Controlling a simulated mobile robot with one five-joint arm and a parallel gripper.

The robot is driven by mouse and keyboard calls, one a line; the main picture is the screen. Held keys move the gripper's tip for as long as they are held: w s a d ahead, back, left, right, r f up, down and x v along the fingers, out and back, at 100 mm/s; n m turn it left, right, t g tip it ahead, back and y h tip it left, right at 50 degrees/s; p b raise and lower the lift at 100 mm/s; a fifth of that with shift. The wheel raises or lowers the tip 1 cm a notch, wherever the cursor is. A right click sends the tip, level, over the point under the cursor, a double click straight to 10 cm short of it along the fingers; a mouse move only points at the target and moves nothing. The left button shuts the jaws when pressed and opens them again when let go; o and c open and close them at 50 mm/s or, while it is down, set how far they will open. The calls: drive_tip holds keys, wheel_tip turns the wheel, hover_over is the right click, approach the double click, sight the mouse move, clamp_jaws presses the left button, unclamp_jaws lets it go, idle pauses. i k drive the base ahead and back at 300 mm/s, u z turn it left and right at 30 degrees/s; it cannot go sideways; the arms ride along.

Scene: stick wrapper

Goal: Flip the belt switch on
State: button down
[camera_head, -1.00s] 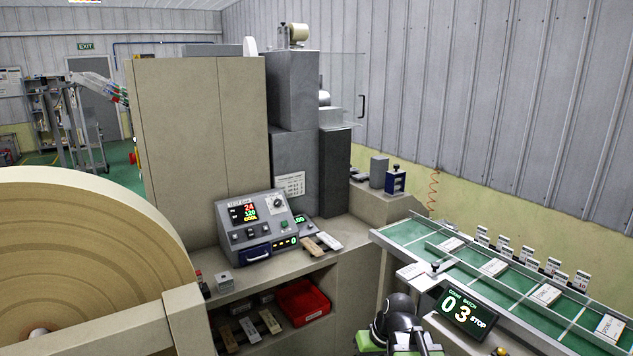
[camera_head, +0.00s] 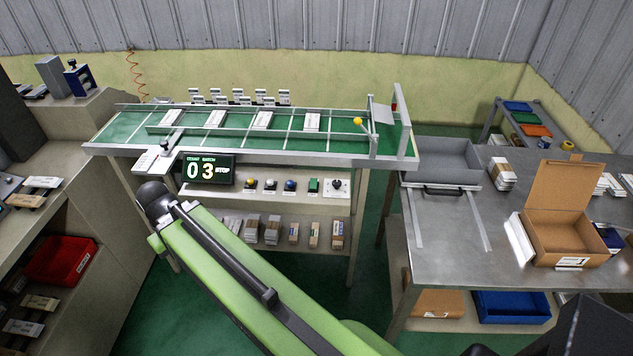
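The green conveyor belt (camera_head: 262,140) runs across the middle of the view, with several white packets lying on it. Below its front edge is a control strip (camera_head: 292,203) with yellow, white and blue push buttons, a green switch (camera_head: 314,186) and a black knob on a white plate (camera_head: 337,186). The labels are too small to read, so I cannot tell which one is the belt switch. My gripper is not recognizable in view.
A steel table (camera_head: 450,225) on the right bears an open cardboard box (camera_head: 568,212) and a grey tray (camera_head: 436,160). A shelf under the control strip holds several packet stacks. A red bin (camera_head: 60,260) is at the lower left. Green floor shows between the belt stand and table.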

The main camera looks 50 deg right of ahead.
sight(314, 183)
drive_tip(key=z, duration=0.45)
drive_tip(key=k, duration=0.4)
drive_tip(key=z, duration=0.85)
drive_tip(key=k, duration=0.6)
drive_tip(key=u, duration=0.55)
drive_tip(key=i, duration=0.7)
drive_tip(key=u, duration=0.4)
drive_tip(key=i, duration=0.75)
drive_tip(key=z, duration=0.1)
